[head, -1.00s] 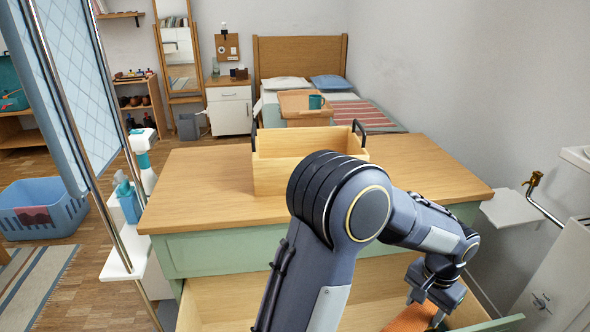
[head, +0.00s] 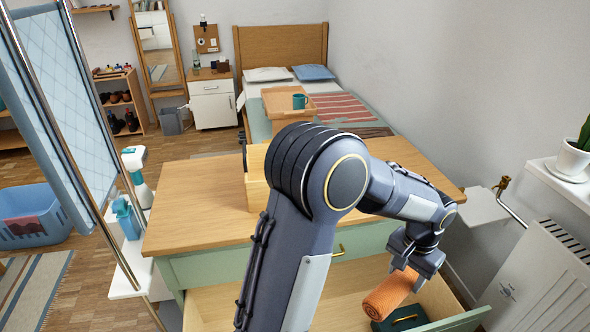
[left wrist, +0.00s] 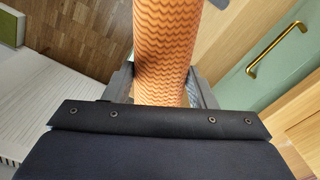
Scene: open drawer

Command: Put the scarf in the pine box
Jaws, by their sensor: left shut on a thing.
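The scarf (head: 388,295) is an orange roll with a wavy pattern. My left gripper (head: 406,267) is shut on it, above the open drawer (head: 236,300) of the green dresser. In the left wrist view the scarf (left wrist: 164,50) lies between the two fingers. The pine box (head: 255,178) stands on the dresser top. My left arm hides most of the box in the head view. My right gripper is not in view.
A dark green case (head: 400,318) with a gold handle lies in the drawer below the scarf. The dresser top (head: 195,205) is clear left of the box. A white radiator (head: 545,280) stands at the right. A folding screen (head: 58,110) is at the left.

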